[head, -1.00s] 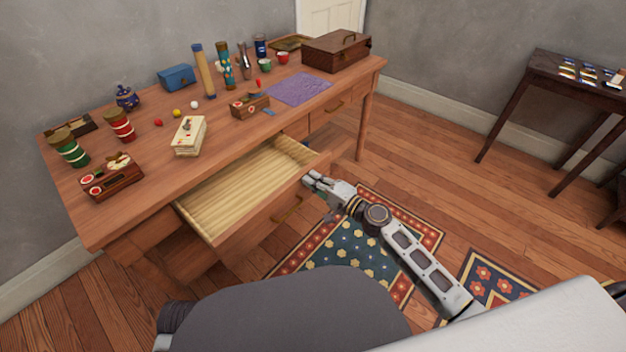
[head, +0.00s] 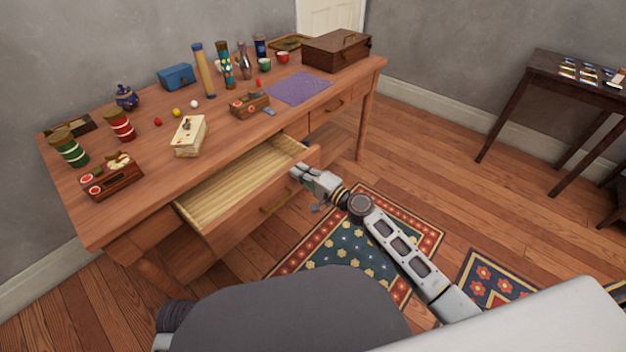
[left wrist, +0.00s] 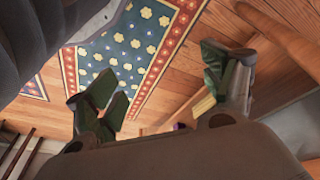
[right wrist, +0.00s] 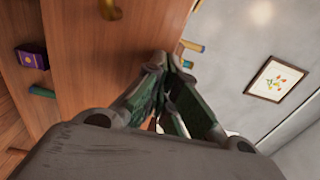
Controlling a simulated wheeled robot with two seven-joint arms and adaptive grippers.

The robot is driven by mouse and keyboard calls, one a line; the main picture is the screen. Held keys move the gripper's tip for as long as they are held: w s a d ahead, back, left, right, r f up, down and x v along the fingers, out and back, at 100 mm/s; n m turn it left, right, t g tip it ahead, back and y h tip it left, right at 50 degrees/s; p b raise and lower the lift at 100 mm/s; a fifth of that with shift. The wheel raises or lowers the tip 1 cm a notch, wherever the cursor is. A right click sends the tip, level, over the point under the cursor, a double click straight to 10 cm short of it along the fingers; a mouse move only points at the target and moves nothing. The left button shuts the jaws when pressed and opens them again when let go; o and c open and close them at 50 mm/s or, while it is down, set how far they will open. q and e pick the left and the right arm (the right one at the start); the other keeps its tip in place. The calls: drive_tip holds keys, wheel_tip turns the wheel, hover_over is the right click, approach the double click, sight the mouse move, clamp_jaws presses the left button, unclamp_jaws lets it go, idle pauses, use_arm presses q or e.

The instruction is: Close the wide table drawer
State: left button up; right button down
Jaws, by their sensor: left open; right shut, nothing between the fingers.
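The wide table drawer (head: 240,185) stands partly pulled out of the wooden table, with its pale ribbed inside showing empty. Its front (head: 245,205) carries a brass handle (head: 277,199). My right gripper (head: 296,171) is shut and empty, its tips at the right part of the drawer front; they look to be touching it. In the right wrist view the closed fingertips (right wrist: 165,62) are against or very near a wooden face with a brass handle (right wrist: 110,8). My left gripper (left wrist: 158,80) is open and empty over the floor; it is outside the head view.
The tabletop (head: 150,150) holds jars, a card box (head: 189,136), a blue box (head: 176,77), a purple cloth (head: 299,88) and a brown case (head: 337,50). Patterned rugs (head: 425,232) lie on the floor. A dark side table (head: 530,95) stands at right, with clear floor between.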

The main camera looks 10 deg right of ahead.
use_arm(q)
drive_tip(key=r+b, duration=0.1)
drive_tip(key=d+r+t+b, duration=0.1)
drive_tip(key=b, duration=0.1)
drive_tip(key=shift+s+r+h, duration=0.1)
drive_tip(key=shift+h, duration=0.2)
use_arm(e)
drive_tip(key=x, duration=1.4)
drive_tip(key=shift+w+a, duration=0.2)
drive_tip(key=shift+w, duration=0.05)
use_arm(q)
drive_tip(key=shift+r, duration=0.15)
use_arm(e)
drive_tip(key=shift+f, duration=0.1)
use_arm(q)
drive_tip(key=shift+r, duration=0.15)
use_arm(e)
drive_tip(key=shift+s, duration=0.1)
